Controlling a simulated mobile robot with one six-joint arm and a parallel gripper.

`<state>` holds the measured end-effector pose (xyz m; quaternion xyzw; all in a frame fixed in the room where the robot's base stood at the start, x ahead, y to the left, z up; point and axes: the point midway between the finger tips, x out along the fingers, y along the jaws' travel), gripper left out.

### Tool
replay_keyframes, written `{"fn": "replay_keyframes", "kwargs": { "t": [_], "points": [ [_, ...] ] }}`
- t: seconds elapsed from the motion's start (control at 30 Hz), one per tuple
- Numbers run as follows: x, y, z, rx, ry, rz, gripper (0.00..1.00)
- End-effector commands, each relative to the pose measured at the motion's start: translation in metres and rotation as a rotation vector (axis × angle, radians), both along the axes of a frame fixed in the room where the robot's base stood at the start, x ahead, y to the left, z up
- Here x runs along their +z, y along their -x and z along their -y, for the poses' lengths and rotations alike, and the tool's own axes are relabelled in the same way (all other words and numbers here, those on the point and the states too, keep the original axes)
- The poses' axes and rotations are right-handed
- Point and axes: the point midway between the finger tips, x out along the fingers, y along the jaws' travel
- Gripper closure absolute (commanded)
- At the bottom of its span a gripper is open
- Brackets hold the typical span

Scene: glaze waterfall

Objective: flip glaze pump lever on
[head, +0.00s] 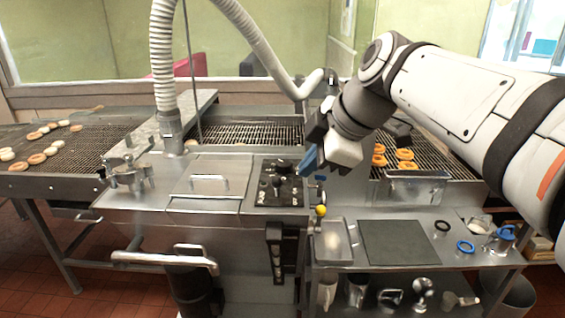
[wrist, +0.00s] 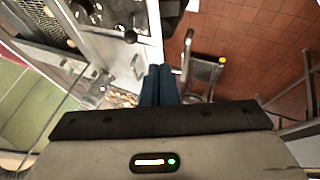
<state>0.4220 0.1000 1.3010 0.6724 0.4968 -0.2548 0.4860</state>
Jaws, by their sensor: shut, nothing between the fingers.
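My gripper (head: 308,162) hangs above the right edge of the black control panel (head: 278,184), its blue fingers pressed together and empty. In the wrist view the shut fingers (wrist: 160,72) point toward the panel (wrist: 115,14) side of the machine and touch nothing that I can see. A small yellow ball knob (head: 320,210) sits at the machine's front right edge, below my gripper. A yellow tip (wrist: 222,60) also shows in the wrist view, right of the fingers. I cannot tell for sure which part is the glaze pump lever, or its position.
A ribbed hose (head: 163,60) arches over the machine. Conveyors with doughnuts (head: 404,154) stand at both sides. A steel side table (head: 345,262) at the right holds a dark mat (head: 398,242) and blue rings (head: 465,247). A bar handle (head: 165,258) projects at the front left.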

Motion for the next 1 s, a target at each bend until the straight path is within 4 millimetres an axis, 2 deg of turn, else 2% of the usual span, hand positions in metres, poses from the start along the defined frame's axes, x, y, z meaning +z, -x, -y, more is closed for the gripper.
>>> {"fn": "replay_keyframes", "kwargs": {
  "t": [0.43, 0.7, 1.0],
  "points": [
    [-0.075, -0.033, -0.039, 0.001, 0.001, -0.006, 1.00],
    [-0.080, -0.066, -0.043, -0.001, 0.000, -0.003, 1.00],
    [-0.082, -0.073, -0.045, 0.001, 0.001, -0.001, 1.00]
  ]
}}
